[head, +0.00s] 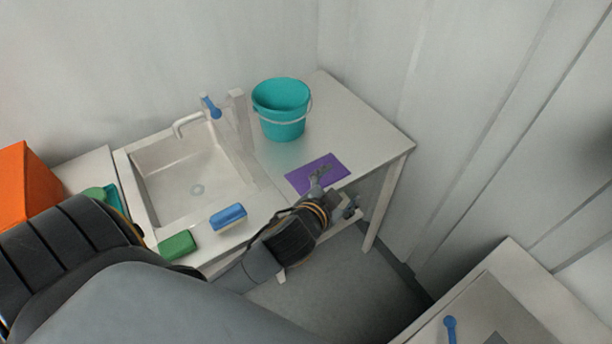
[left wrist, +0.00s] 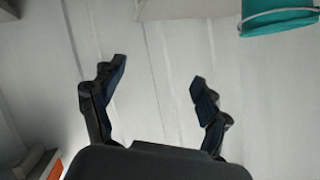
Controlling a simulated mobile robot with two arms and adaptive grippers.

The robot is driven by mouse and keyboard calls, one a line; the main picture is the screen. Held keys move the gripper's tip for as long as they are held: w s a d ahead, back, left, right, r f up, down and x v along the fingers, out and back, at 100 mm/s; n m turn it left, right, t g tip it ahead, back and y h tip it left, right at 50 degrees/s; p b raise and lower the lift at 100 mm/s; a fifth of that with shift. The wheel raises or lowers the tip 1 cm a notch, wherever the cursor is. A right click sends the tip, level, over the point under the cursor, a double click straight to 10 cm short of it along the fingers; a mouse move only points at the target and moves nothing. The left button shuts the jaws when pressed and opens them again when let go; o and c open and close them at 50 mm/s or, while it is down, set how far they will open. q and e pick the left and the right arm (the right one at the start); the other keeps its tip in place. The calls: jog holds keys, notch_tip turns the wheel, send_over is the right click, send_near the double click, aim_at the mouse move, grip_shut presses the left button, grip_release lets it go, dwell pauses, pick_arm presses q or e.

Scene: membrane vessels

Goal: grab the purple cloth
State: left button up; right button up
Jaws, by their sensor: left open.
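The purple cloth (head: 303,180) lies flat on the white table near its front edge, in front of the teal bucket. My left gripper (head: 338,190) is at the cloth's near side in the head view, with one finger overlapping it in the picture and hiding part of it. I cannot tell whether it touches the cloth. In the left wrist view my left gripper (left wrist: 158,75) has its two fingers spread with nothing between them. The cloth does not show in that view. My right gripper is not in view.
The teal bucket (head: 281,112) stands behind the cloth and also shows in the left wrist view (left wrist: 280,18). A sink (head: 165,175) with a blue-handled tap is to the left. A blue sponge (head: 228,217) and a green sponge (head: 177,246) lie on its front edge. Walls close in behind and right.

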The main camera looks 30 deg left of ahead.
pick_arm(q)
jog(key=w+d+r+m+t+h, duration=0.5)
jog(key=w+d+r+m+h, duration=0.3)
jog(key=d+r+m+h, duration=0.3)
jog(key=s+d+m+g+h, duration=0.2)
jog(key=d+m+g+h, duration=0.45)
jog(key=m, duration=0.55)
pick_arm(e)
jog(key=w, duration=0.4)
pick_arm(q)
jog(key=m+g+y, duration=0.7)
jog(key=g+y, duration=0.5)
jog(key=y, duration=0.5)
send_over(307, 188)
jog(key=s+d, duration=0.1)
jog(key=s, duration=0.1)
notch_tip(307, 188, down, 20)
jog(key=r, duration=0.1)
jog(key=shift+t+h, duration=0.25)
notch_tip(307, 188, down, 9)
jog(key=b, duration=0.7)
jog(key=shift+d+f, duration=0.1)
jog(key=shift+f, duration=0.1)
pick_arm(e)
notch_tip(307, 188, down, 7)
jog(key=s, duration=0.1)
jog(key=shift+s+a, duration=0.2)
